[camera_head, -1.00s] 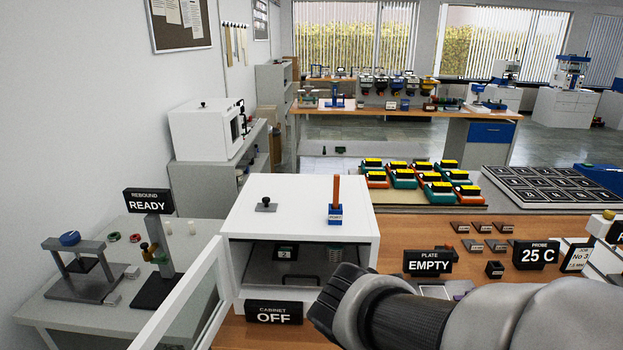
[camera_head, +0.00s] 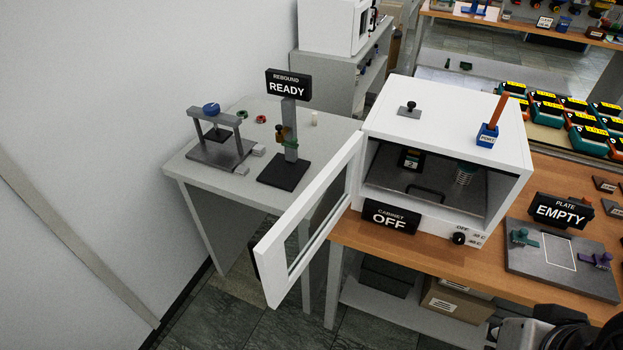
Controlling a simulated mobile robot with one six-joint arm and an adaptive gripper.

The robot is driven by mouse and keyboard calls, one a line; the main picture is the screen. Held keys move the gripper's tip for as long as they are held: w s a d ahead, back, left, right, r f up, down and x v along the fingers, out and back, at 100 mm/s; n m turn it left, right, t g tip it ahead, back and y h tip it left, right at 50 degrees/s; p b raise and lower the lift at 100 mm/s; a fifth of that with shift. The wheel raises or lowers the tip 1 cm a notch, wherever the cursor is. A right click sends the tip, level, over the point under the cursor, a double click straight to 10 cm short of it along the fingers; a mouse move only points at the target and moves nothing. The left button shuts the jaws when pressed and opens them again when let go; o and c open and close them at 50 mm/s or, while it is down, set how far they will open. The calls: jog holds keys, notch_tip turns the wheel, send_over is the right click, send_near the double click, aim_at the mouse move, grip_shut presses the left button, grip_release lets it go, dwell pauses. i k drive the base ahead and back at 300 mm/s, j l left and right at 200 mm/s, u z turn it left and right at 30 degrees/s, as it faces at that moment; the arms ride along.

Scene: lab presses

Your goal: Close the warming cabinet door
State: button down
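The warming cabinet (camera_head: 455,115) is a white box on the wooden bench, with its front open. Its door (camera_head: 312,225) is a white frame with a window, hinged at the cabinet's left front edge. It stands wide open, swung out toward the camera and past the bench's front edge. Inside are a dark tray with a handle, a block marked 2 and a coil-like item (camera_head: 465,173). Part of my arm (camera_head: 540,330) shows at the bottom right corner, well to the right of the door. My gripper's fingertips are not clearly visible there.
A sign reading CABINET OFF (camera_head: 390,217) stands before the cabinet, beside a knob (camera_head: 459,238). A grey plate (camera_head: 560,262) with clamps lies right of it. A grey side table (camera_head: 230,183) with a rebound stand (camera_head: 290,150) is behind the door. Floor below the door is clear.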

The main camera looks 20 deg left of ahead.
aim_at(267, 257)
jog(key=j+z, duration=0.1)
jog(key=j, duration=0.35)
jog(key=k+j+z, duration=0.1)
jog(key=j, duration=0.4)
jog(key=j+z, duration=0.1)
jog(key=j, duration=0.35)
jog(key=k+j+z, duration=0.1)
jog(key=j, duration=0.35)
jog(key=k+j+z, duration=0.1)
jog(key=j, duration=0.35)
